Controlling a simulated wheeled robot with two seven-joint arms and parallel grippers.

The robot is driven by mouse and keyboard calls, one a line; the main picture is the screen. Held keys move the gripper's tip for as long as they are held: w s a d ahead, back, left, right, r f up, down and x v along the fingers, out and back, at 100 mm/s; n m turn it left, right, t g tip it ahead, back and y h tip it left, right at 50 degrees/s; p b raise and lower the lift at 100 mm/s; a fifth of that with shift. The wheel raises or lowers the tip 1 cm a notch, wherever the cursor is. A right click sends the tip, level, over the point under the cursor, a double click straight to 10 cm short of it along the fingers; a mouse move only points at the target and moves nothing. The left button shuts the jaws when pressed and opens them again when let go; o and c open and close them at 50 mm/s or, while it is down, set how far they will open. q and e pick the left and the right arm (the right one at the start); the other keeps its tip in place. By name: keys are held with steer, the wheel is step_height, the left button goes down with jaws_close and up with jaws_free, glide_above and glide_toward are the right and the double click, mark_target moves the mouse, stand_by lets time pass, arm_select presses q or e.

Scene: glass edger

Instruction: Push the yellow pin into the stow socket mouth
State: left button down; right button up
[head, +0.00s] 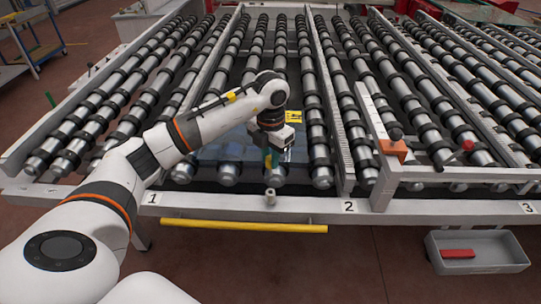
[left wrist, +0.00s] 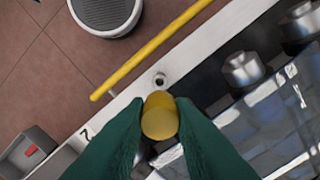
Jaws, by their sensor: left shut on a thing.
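My left gripper (head: 270,168) points down over the front rail of the roller table. In the left wrist view its green fingers (left wrist: 160,125) are shut on the yellow pin (left wrist: 158,117), whose round end faces the camera. The stow socket (head: 270,197) is a small grey upright cylinder on the front rail, just in front of the gripper. In the left wrist view the socket mouth (left wrist: 160,79) shows just above the pin, apart from it in the picture. The height gap between pin and socket is hard to tell. My right gripper is not in view.
A yellow bar (head: 244,226) runs along the front below the white rail (head: 310,206). A glass sheet (head: 215,155) lies on the rollers by the gripper. An orange block (head: 393,149) stands on the right. A grey bin (head: 500,262) with a red block (head: 458,254) sits lower right.

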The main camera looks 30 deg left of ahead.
mark_target(271, 173)
arm_select(q)
step_height(271, 173, down, 4)
steer(key=b, duration=0.3)
steer(key=shift+f+b, duration=0.25)
steer(key=shift+b, duration=0.05)
steer(key=shift+f+b, duration=0.5)
steer(key=shift+f, duration=0.25)
stand_by(0.9)
steer(key=shift+f+b, duration=1.8)
steer(key=shift+f, duration=0.45)
steer(key=c, duration=1.2)
jaws_free()
steer(key=shift+o, duration=0.2)
